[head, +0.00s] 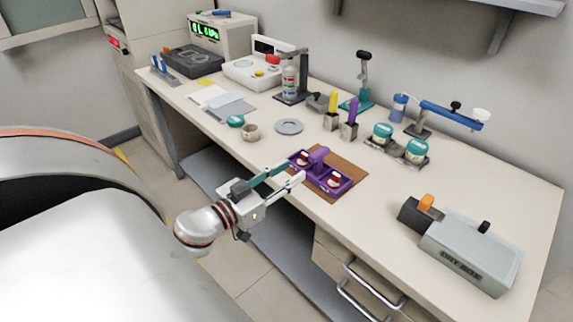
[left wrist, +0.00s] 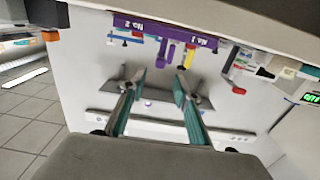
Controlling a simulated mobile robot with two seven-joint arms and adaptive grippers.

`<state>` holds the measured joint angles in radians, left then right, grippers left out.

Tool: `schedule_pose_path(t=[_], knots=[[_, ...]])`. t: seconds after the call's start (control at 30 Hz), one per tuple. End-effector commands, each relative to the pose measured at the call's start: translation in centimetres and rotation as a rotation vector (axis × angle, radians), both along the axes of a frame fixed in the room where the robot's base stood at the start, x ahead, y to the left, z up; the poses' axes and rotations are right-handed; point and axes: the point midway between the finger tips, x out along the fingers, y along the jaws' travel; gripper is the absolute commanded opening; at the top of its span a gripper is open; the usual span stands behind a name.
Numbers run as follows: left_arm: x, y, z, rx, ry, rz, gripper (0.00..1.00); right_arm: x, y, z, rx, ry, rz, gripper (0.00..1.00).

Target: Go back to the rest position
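My left gripper (head: 294,172) reaches in from the left in the head view, at the front edge of the table. Its two fingers are apart with nothing between them. The purple tray (head: 318,158) lies just beyond the fingertips and holds small red-and-white items. In the left wrist view the open fingers (left wrist: 160,78) show, with the purple tray (left wrist: 150,24) upside down at the top, marked No. 1 and No. 2. I cannot tell if the fingertips touch the tray. My right gripper is not in view.
The tray sits on a brown mat (head: 352,168) on the long table. A grey dry box (head: 470,258) stands at the right. Teal-lidded jars (head: 417,152), a round grey plate (head: 289,127) and a small beige cup (head: 250,132) stand farther back. Drawers (head: 345,270) are below the front edge.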

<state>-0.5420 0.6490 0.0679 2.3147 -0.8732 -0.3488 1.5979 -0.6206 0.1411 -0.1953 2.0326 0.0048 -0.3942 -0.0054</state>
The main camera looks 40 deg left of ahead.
Motion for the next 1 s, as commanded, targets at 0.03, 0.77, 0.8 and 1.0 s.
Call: schedule_pose_path(t=[0.03,0.77,0.8,1.0], knots=[[-0.2,0.0,-0.1,0.0,0.001,0.0,0.32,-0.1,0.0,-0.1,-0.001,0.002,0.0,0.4],[-0.5,0.4,-0.3,0.017,0.006,0.03,0.32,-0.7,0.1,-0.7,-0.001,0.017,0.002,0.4],[-0.7,0.8,-0.5,0.037,0.011,0.058,0.32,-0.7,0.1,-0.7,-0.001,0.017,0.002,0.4],[-3.0,3.6,-4.2,0.238,0.162,0.289,0.32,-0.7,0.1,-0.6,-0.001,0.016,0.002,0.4]])
